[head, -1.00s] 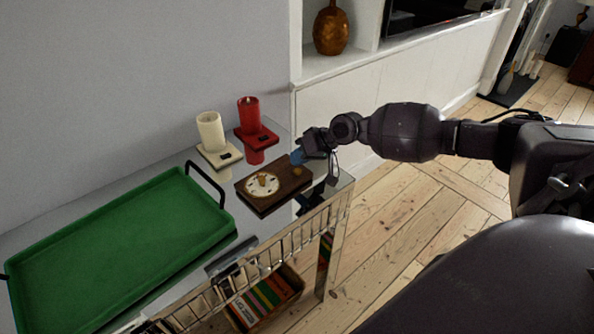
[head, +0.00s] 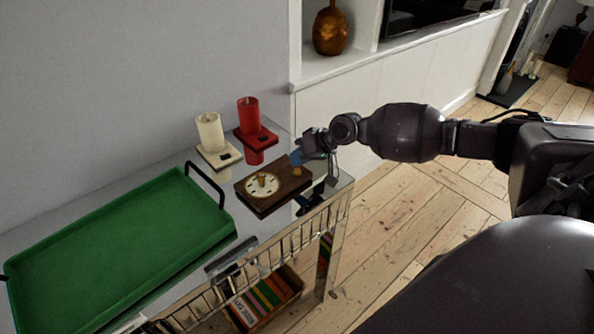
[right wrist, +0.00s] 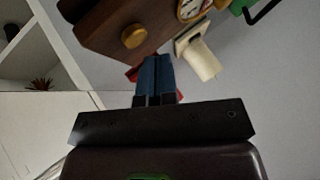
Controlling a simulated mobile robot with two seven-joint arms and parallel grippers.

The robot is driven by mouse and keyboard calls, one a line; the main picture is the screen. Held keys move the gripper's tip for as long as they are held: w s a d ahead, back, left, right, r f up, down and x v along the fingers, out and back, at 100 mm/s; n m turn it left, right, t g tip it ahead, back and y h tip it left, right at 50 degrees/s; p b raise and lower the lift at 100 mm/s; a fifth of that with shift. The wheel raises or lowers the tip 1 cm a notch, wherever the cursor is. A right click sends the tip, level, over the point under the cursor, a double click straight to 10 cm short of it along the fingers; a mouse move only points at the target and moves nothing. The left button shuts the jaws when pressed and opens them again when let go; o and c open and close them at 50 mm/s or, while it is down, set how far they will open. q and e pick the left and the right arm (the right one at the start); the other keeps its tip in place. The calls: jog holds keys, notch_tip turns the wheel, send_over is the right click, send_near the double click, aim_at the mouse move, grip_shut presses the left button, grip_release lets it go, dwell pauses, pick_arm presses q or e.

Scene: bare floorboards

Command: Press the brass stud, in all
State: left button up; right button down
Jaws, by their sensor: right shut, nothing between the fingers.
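The brass stud (head: 297,171) is a small round gold knob on the right end of a dark wooden box (head: 286,193) with a cream dial. In the right wrist view the stud (right wrist: 134,36) shows on the brown box at the upper left. My right gripper (head: 297,158) is shut and empty, its blue fingertips just behind and above the stud in the head view. In the right wrist view the fingertips (right wrist: 154,62) are together, beside the stud and apart from it in the picture. My left gripper is out of view.
The box stands on a mirrored cart top (head: 222,262). Behind it are a white candle (head: 209,133) and a red candle (head: 248,115) on small bases. A green tray (head: 120,250) with black handles lies to the left. A railing (head: 262,262) runs along the front.

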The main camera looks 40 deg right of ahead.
aim_at(298, 170)
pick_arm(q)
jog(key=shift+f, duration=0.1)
pick_arm(e)
jog(key=shift+f, duration=0.15)
dwell(0.6)
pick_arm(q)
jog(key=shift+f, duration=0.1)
pick_arm(e)
jog(key=shift+f, duration=0.3)
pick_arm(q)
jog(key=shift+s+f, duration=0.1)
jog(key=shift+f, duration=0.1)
pick_arm(e)
jog(key=shift+f, duration=0.4)
dwell(0.5)
dwell(0.3)
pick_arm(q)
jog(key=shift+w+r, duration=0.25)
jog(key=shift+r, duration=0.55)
pick_arm(e)
jog(key=shift+r, duration=0.85)
jog(key=shift+r+p, duration=1.8)
jog(key=shift+r, duration=0.8)
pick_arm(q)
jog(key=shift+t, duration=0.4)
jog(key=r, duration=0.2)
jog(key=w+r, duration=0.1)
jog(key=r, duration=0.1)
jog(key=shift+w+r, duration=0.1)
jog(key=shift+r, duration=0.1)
